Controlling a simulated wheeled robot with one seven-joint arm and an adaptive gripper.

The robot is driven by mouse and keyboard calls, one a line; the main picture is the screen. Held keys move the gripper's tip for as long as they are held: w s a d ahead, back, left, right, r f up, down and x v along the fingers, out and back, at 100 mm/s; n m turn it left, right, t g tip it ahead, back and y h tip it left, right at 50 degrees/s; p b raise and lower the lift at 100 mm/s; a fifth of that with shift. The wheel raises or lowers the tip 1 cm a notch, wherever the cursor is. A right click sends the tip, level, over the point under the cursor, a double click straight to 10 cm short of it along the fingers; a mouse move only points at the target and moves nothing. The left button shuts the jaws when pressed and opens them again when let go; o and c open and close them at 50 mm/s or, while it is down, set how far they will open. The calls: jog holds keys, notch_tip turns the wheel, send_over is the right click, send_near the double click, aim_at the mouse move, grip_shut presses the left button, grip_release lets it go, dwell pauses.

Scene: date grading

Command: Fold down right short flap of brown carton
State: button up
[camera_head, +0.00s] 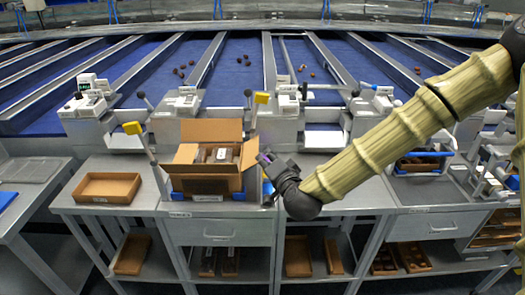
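The brown carton (232,184) stands open on the grey bench in the middle of the view, with packed items (219,155) inside. Its back long flap (212,130) stands up, and its left short flap (186,153) leans outward. The right short flap (250,152) stands raised at the carton's right edge. My gripper (264,160) is right beside this flap, on its outer side, at the end of my arm reaching in from the right. Whether it touches the flap is unclear. The fingers are small and dark, so their opening cannot be made out.
An empty brown tray (107,188) lies on the bench to the left.

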aim_at(250, 153)
jog(key=p+x, duration=0.3)
jog(key=x, duration=0.7)
jog(key=shift+w+a+f, duration=0.1)
jog(key=shift+w, duration=0.15)
